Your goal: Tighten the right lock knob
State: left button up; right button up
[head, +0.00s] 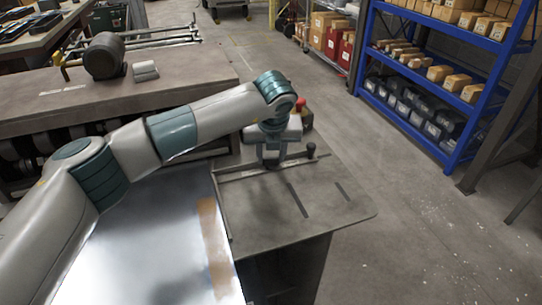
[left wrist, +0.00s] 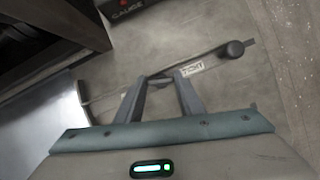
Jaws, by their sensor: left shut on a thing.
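A black knob (head: 311,150) stands near the right end of a thin bar (head: 240,173) lying across the grey bench top. In the left wrist view the knob (left wrist: 235,48) is at the upper right, beside a small pale label (left wrist: 192,69) whose lettering is hard to read. My left gripper (head: 270,162) is low over the bench, left of this knob and apart from it. My right gripper is not in view.
A shiny metal sheet (head: 145,245) with a brown strip lies left of the bench top (head: 300,215). A box lettered GAUGE (left wrist: 128,8) sits at the wrist view's top. A red-topped item (head: 300,104) stands behind my gripper. Blue shelving (head: 450,160) stands right, across open floor.

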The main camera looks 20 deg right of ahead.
pick_arm(q)
jog(key=o, duration=1.1)
jog(key=shift+c, duration=0.2)
jog(key=shift+r, duration=0.1)
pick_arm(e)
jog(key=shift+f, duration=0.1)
pick_arm(q)
jog(key=shift+s+r, duration=0.2)
jog(key=shift+r, duration=0.2)
jog(key=b+v, duration=0.3)
jog(key=v, duration=1.3)
jog(key=shift+s+b, duration=0.2)
jog(key=shift+b, duration=0.15)
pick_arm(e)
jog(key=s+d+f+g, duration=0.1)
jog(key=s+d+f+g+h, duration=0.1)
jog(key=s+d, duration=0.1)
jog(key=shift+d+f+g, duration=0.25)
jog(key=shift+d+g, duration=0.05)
pick_arm(q)
jog(key=shift+r, duration=0.1)
